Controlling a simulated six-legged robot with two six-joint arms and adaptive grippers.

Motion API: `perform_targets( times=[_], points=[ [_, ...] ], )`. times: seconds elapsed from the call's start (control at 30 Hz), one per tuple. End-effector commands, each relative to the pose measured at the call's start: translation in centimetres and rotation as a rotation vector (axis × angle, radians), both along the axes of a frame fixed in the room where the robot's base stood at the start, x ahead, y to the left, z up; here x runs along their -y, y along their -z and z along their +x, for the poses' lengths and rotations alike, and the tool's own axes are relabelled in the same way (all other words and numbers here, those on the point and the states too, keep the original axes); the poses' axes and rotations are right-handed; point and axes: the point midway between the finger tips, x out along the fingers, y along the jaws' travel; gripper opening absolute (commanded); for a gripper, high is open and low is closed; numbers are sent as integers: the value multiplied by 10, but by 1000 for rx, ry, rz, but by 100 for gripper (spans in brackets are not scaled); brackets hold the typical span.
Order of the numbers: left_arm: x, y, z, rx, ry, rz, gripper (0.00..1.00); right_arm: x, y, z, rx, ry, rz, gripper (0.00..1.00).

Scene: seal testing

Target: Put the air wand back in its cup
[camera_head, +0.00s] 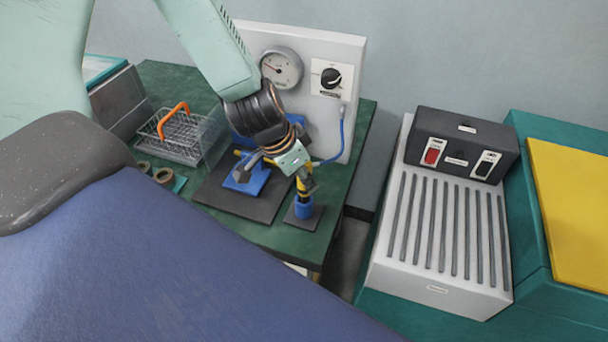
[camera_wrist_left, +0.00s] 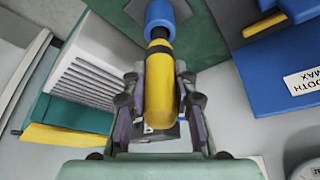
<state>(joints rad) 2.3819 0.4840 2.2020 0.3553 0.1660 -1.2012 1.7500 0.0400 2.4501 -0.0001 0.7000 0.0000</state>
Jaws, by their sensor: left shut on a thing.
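My left gripper (camera_head: 304,178) is shut on the air wand (camera_wrist_left: 160,92), whose yellow body lies between the two fingers in the left wrist view. The blue cup (camera_head: 304,209) sits on a small dark square base, directly below the wand. The cup also shows in the left wrist view (camera_wrist_left: 159,12), in line with the wand's black part. The wand's lower end meets the cup's top; how deep it sits is hidden. My right gripper is not in view.
A pale panel with a gauge (camera_head: 281,68), a knob (camera_head: 331,78) and a blue hose (camera_head: 342,130) stands behind. A blue fixture (camera_head: 246,180) on a dark plate is left of the cup. A wire basket (camera_head: 180,140) is farther left. A ribbed grey machine (camera_head: 437,287) stands right.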

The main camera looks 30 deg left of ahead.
Motion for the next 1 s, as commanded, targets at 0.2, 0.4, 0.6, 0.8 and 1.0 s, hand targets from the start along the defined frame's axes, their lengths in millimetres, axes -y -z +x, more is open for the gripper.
perform_targets(
  times=[0.2, 0.4, 0.6, 0.8, 1.0],
  points=[
    [0, 4, 0, 0, 0, 1, 0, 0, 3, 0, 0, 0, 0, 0],
    [0, 7, 0, 0, -1, 0, 0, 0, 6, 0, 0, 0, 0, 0],
    [0, 9, 0, 0, 0, 1, 0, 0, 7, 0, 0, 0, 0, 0],
    [0, 9, 0, 0, 0, 1, 0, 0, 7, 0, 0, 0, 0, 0],
    [0, 9, 0, 0, 0, 1, 44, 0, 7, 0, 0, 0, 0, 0]
  ],
)
